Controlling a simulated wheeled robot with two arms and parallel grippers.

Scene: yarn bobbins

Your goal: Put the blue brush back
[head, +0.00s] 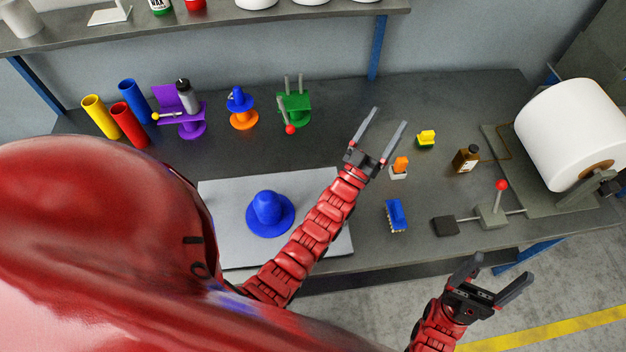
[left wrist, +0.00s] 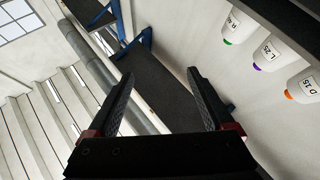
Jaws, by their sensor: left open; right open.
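The blue brush (head: 396,213) lies on the grey workbench right of the pale board, with pale bristles showing along its lower edge. An orange brush-like piece (head: 400,164) with a pale base and a yellow one (head: 426,136) with a green base stand behind it. My left gripper (head: 391,116) is open and empty, raised over the bench and left of the yellow piece. Its open fingers also show in the left wrist view (left wrist: 165,100), with nothing between them. My right gripper (head: 505,263) is open and empty in front of the bench's front edge, right of and nearer than the blue brush.
A blue hat-shaped piece (head: 268,208) sits on the pale board (head: 225,190). A brown bottle (head: 466,158), a red-knobbed lever (head: 493,214) and a large white roll (head: 572,133) stand right. Coloured tubes and stands line the back left. My left arm crosses the board.

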